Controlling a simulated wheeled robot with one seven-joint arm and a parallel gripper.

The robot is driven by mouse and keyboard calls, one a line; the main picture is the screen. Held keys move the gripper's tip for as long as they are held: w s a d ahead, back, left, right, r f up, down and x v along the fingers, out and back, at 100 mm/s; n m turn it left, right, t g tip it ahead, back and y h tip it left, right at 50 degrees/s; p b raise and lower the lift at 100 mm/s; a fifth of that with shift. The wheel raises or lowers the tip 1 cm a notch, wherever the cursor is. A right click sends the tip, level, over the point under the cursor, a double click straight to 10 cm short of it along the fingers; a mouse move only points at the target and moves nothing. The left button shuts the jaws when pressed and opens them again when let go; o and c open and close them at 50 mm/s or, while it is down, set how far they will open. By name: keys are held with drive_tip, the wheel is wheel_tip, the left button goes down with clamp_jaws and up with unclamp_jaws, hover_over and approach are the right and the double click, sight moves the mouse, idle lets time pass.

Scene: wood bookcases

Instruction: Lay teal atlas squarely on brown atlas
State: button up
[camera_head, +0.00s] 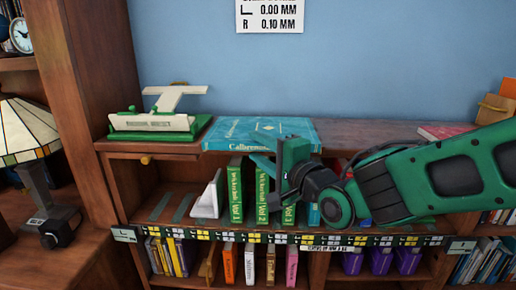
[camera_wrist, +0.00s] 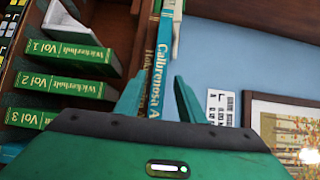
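The teal atlas (camera_head: 252,131) lies flat on the bookcase top, spine toward me. In the wrist view, which is turned sideways, its lettered spine (camera_wrist: 163,68) runs up the middle. A narrow brown spine with gold letters, the brown atlas (camera_wrist: 149,62), runs along its underside. The two look stacked and roughly parallel; I cannot tell how exactly their edges match. In the head view the brown atlas is not clear. My gripper (camera_wrist: 161,78) is open in front of the spines, its fingertips apart on either side of the teal spine. No contact is visible.
A green-and-cream scale (camera_head: 155,120) stands left of the atlases. Green volumes (camera_head: 236,190) and a white bookend (camera_head: 209,196) fill part of the shelf below. A red book (camera_head: 443,132) lies at the right. The bookcase top (camera_head: 370,132) between is largely clear.

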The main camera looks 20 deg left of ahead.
drive_tip(key=v, duration=1)
drive_tip(key=shift+s+d, duration=0.2)
drive_tip(key=shift+d, duration=0.1)
drive_tip(key=w+d+f+n+h, duration=0.1)
drive_tip(key=w+d+f+h, duration=0.15)
drive_tip(key=d, duration=0.45)
drive_tip(key=w+d+f+h, duration=0.2)
drive_tip(key=d+f+h, duration=0.15)
drive_tip(key=d, duration=0.35)
drive_tip(key=w+d+f+n+h, duration=0.1)
drive_tip(key=w+d+f+h, duration=0.25)
drive_tip(key=d, duration=0.35)
drive_tip(key=s+d+f+g+h, duration=0.2)
drive_tip(key=s+d+f, duration=0.1)
drive_tip(key=d, duration=0.6)
drive_tip(key=s+d+f+g+h, duration=0.2)
drive_tip(key=s+d+f+g, duration=0.15)
drive_tip(key=d, duration=0.55)
drive_tip(key=s+d+f+g, duration=0.1)
drive_tip(key=s+d+g, duration=0.2)
drive_tip(key=s, duration=0.7)
drive_tip(key=s+d+f+g, duration=0.1)
drive_tip(key=s+d+g, duration=0.2)
drive_tip(key=s+d, duration=0.5)
drive_tip(key=s, duration=0.3)
drive_tip(key=shift+s+d, duration=0.15)
drive_tip(key=shift+s, duration=0.1)
